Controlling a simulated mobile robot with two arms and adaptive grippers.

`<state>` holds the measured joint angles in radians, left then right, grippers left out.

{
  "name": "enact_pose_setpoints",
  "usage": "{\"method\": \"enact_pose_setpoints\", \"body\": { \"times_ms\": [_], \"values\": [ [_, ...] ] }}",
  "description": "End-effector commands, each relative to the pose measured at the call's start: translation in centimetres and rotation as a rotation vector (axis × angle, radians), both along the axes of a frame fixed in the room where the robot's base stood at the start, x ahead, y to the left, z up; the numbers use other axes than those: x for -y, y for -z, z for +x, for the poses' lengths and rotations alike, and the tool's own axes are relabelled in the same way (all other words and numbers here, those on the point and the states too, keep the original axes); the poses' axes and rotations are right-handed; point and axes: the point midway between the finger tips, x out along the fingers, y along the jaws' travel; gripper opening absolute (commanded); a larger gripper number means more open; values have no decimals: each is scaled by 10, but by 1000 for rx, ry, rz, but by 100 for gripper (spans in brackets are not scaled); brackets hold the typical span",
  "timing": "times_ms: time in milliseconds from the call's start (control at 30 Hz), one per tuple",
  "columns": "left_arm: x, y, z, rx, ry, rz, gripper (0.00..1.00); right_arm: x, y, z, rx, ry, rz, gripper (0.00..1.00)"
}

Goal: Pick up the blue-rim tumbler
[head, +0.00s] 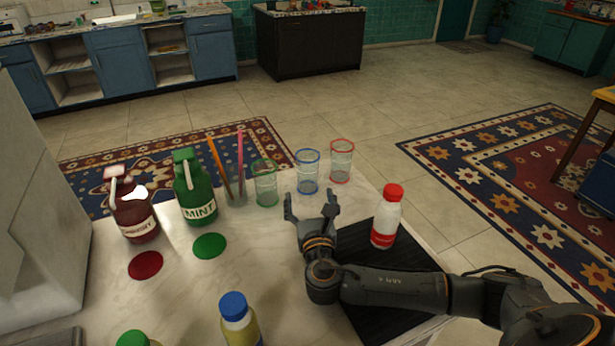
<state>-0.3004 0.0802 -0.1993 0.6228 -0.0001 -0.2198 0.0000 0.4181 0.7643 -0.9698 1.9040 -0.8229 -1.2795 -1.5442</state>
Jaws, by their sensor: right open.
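The blue-rim tumbler (307,173) is a clear glass with a blue rim, upright near the far edge of the pale counter. It stands between the green-rim tumbler (265,184) on its left and the red-rim tumbler (341,161) on its right. My right gripper (311,205) is open and empty. Its two fingers point away from me toward the blue-rim tumbler, just on the near side of it in the picture. I cannot tell whether the fingertips touch the glass. My left gripper is not in view.
A red-capped white bottle (386,218) stands on a black mat (408,262) right of my right gripper. A green MINT bottle (196,190), a dark red bottle (134,212) and a glass with sticks (235,190) stand left. A blue-capped bottle (239,322) is near the front.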

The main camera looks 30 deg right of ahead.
Motion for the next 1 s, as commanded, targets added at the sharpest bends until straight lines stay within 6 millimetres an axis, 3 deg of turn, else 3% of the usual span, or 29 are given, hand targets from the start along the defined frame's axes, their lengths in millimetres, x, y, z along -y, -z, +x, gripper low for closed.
{"method": "enact_pose_setpoints", "body": {
  "times_ms": [133, 433, 700, 1000],
  "values": [
    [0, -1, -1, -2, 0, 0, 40, 10, -1, 26, 1, 2, 0, 80],
    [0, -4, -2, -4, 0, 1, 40, 21, -3, 48, 1, 1, 1, 80],
    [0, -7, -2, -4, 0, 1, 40, 38, -5, 81, 0, 1, 0, 80],
    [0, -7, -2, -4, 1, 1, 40, 40, -5, 85, -2, -1, 2, 80]
  ]
}}
